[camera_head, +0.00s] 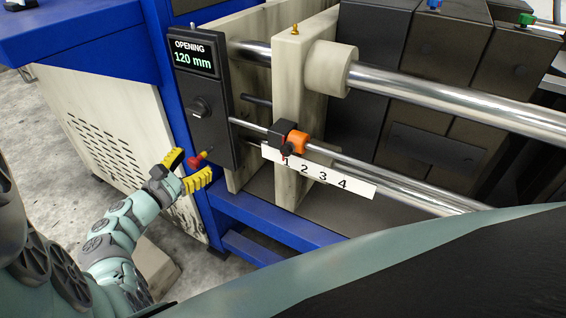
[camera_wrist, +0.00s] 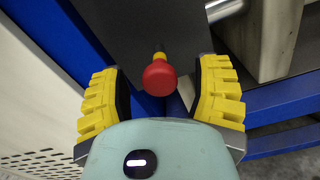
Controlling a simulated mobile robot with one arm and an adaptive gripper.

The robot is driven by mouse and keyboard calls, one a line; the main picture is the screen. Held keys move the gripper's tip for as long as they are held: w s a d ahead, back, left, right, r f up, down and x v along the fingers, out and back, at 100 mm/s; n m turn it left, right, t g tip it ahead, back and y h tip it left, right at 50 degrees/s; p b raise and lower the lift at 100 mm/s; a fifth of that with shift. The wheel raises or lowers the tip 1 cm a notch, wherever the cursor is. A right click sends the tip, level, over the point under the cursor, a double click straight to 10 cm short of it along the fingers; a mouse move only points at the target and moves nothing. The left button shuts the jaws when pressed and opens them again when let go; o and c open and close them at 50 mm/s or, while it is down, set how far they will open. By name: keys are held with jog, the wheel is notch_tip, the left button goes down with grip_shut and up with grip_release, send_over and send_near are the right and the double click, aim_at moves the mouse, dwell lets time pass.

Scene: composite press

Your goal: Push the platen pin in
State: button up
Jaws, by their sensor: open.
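A red-headed pin (camera_head: 194,163) with a yellow collar, which looks like the platen pin, sticks out near the lower end of the dark control panel (camera_head: 199,124). In the wrist view its round red head (camera_wrist: 159,78) faces me, with the yellow collar behind it. My gripper (camera_head: 188,170) is open, its yellow ridged fingers on either side of the red head. In the wrist view there are gaps between the head and both fingers.
A pale platen (camera_head: 292,122) stands to the right on steel bars. A black-and-orange stop (camera_head: 288,137) sits on a thin rod by the 1 of a numbered scale (camera_head: 325,178). Blue frame beams (camera_head: 265,220) run below.

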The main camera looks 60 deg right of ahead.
grip_shut()
dwell(0.4)
jog(key=shift+w+d+f, duration=0.1)
jog(key=shift+w+d, duration=0.15)
jog(key=shift+d, duration=0.25)
jog(key=shift+d+p, duration=0.45)
jog(key=shift+d, duration=0.7)
jog(key=shift+c, duration=0.4)
grip_release()
jog(key=shift+s+d, duration=0.1)
